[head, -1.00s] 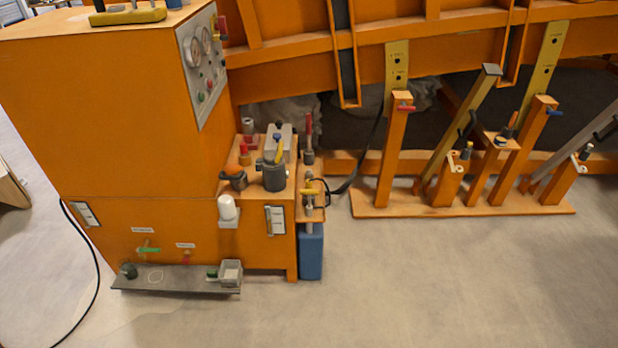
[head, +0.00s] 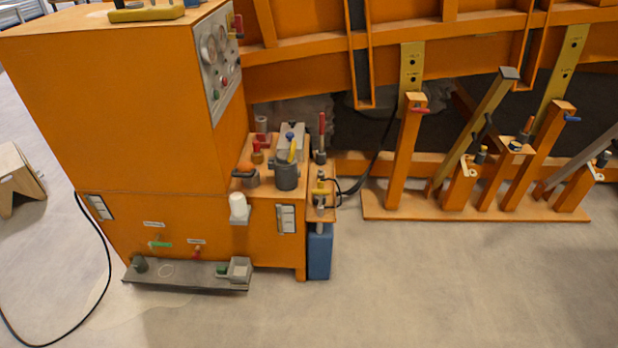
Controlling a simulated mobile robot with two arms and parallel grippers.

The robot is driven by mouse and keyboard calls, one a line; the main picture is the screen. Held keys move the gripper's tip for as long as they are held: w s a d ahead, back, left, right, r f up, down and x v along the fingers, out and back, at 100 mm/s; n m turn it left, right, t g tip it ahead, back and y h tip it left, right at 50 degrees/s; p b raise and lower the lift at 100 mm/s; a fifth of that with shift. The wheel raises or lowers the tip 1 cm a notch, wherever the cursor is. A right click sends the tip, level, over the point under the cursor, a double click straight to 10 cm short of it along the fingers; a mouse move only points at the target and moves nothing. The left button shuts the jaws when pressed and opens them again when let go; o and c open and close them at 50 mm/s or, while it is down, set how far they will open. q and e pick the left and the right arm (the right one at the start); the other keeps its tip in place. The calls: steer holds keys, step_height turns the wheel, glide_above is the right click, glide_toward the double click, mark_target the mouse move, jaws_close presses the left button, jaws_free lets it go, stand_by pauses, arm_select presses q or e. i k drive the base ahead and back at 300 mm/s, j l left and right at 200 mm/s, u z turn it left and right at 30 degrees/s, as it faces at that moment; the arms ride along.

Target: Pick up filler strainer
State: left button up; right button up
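I cannot tell for sure which small part is the filler strainer. On the orange cabinet's (head: 130,110) low side shelf stand a dark grey cylindrical pot (head: 286,176) and, left of it, a smaller grey part with an orange top (head: 247,176). A grey block (head: 291,143) stands behind them. A white cup-like part (head: 238,207) sits on a small bracket on the cabinet front. A grey square cup (head: 239,268) stands on the low front ledge. Neither of my grippers is in view.
A blue container (head: 319,252) stands at the cabinet's right foot. An orange base (head: 470,207) with upright posts and levers is at the right. A black cable (head: 108,265) lies on the floor at left, near a wooden stool (head: 18,180). The front floor is clear.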

mark_target(321, 173)
steer(key=i+l+u, duration=0.2)
steer(key=u, duration=0.3)
steer(key=i+l+u, duration=0.15)
steer(key=l+u, duration=0.15)
steer(key=u, duration=0.2)
